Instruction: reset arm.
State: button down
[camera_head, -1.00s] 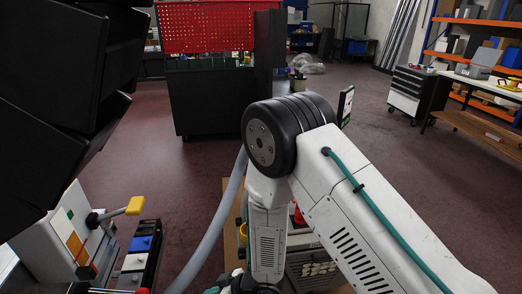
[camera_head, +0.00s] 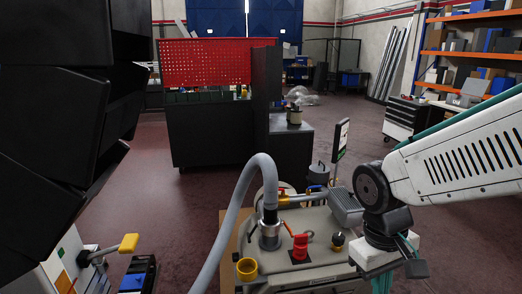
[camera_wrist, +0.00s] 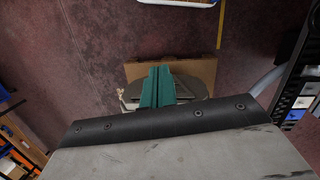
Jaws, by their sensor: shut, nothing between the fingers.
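My arm reaches in from the right in the head view, bent at a black joint, with its wrist over the right side of the grey vacuum machine. My gripper (camera_wrist: 157,87) shows in the wrist view as two teal fingers side by side, closed together and empty. In the head view its teal fingers (camera_head: 382,284) are partly cut off by the bottom edge. The vacuum machine (camera_head: 325,262) has a grey hose (camera_head: 232,212), a red valve (camera_head: 300,245) and a yellow cup (camera_head: 247,267) on top.
A panel with a yellow handle (camera_head: 129,243) stands at lower left, below large black bins (camera_head: 50,120). A black cabinet with a red pegboard (camera_head: 208,62) stands behind. Shelves (camera_head: 470,50) and a drawer cart (camera_head: 403,120) are at right. Open floor lies between.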

jog(key=s+d+r+m+t+y, duration=0.1)
jog(key=s+d+r+m+t, duration=0.1)
jog(key=s+r, duration=0.6)
jog(key=d+r+m, duration=0.1)
jog(key=d, duration=0.1)
jog(key=shift+s+d+r+t, duration=0.3)
jog(key=shift+s+r+t, duration=0.05)
jog(key=shift+t, duration=0.05)
